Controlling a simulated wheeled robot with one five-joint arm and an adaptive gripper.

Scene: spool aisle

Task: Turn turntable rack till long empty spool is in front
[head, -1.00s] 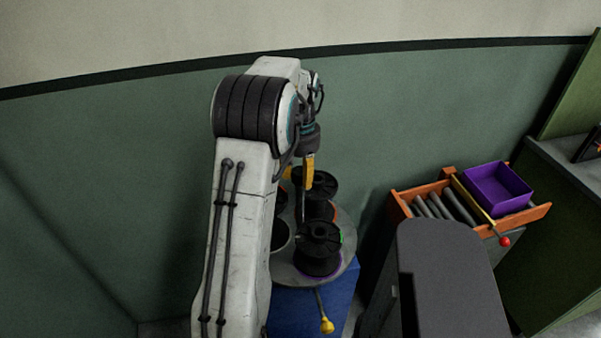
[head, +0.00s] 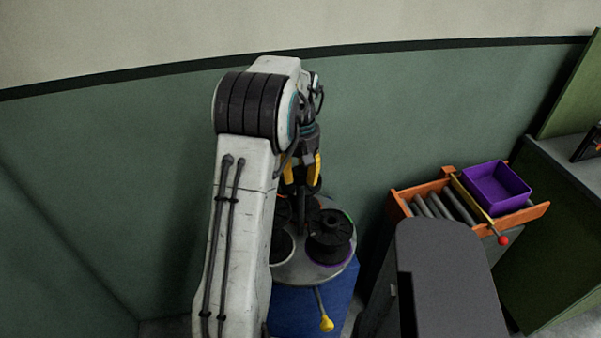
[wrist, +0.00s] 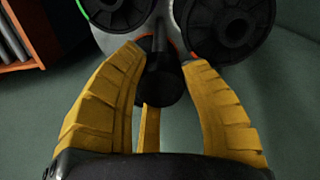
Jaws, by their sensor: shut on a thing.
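The grey round turntable rack (head: 305,272) sits on a blue stand (head: 300,305), partly hidden behind my arm. A black spool (head: 330,235) stands upright at its front right, with a purple ring under it. Another dark spool (head: 281,245) at the left is partly hidden by my arm. My gripper (head: 303,182) is above the rack's middle, its yellow fingers shut around a dark upright handle. The handle shows between the fingers in the wrist view (wrist: 167,85), with spools to its left (wrist: 115,12) and right (wrist: 232,25). I cannot tell which spool is the long empty one.
A lever with a yellow knob (head: 326,324) sticks out at the rack's front. The green wall stands close behind.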

